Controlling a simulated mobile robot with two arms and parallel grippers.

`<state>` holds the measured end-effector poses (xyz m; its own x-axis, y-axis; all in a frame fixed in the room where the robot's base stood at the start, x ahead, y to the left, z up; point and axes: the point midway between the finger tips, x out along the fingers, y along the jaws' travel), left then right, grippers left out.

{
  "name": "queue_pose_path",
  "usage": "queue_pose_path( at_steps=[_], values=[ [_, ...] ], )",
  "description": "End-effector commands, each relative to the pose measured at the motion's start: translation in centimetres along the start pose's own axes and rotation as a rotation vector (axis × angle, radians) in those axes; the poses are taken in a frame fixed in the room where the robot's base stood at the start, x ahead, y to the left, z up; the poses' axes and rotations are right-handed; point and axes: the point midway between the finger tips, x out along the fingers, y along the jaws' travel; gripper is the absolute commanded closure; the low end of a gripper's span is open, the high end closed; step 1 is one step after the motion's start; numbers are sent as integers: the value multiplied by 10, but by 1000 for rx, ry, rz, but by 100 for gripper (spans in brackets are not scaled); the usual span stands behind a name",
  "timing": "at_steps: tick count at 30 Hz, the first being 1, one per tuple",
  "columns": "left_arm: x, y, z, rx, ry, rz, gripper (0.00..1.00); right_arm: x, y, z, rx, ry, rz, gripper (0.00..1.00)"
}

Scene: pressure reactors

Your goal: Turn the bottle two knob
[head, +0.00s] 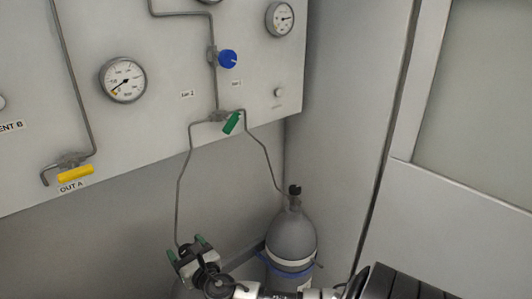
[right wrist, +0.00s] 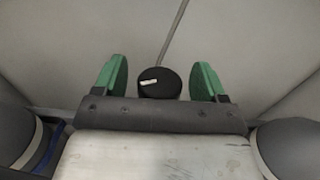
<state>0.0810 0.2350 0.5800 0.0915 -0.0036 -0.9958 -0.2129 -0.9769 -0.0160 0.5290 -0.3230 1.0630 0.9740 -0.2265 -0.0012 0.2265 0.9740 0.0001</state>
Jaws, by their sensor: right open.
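My right gripper (head: 187,249) is open in the lower middle of the head view, with green fingertips. In the right wrist view its two fingers (right wrist: 160,80) stand on either side of a round black knob (right wrist: 160,82) with a small white mark. A gap shows between the knob and each finger. The bottle under this knob is mostly hidden by my gripper and arm. A second grey gas bottle (head: 291,240) stands upright to the right, with its own black knob (head: 295,190) on top. I cannot read a bottle number. My left gripper is not in view.
A wall panel (head: 150,130) carries gauges (head: 122,80), a blue knob (head: 228,58), a green valve handle (head: 232,123) and a yellow handle (head: 76,173). Thin pipes (head: 178,200) run down from it to the bottles. A blue strap (head: 288,270) is around the right bottle.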

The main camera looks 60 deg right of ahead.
Motion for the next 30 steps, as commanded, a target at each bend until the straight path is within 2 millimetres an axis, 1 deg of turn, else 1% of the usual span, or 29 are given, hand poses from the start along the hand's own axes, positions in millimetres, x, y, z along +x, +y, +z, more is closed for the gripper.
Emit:
queue_pose_path(
  at_steps=[1, 5, 9, 24, 26, 28, 30],
  values=[
    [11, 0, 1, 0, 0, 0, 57, 0, -2, -5, -7, -2, 50, 28],
    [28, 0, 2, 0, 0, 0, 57, 0, -2, -7, -6, -1, 186, 28],
    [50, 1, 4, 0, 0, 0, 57, 0, -1, -8, -6, -2, 327, 28],
    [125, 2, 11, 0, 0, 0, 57, 1, -1, -8, -3, -4, 730, 28],
    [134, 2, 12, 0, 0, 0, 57, 1, -2, -7, -4, -4, 776, 28],
    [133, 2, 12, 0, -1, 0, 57, -7, -7, -5, 1, 2, 782, 28],
    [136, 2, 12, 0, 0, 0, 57, -13, -14, -5, 0, 3, 780, 28]
  ],
)
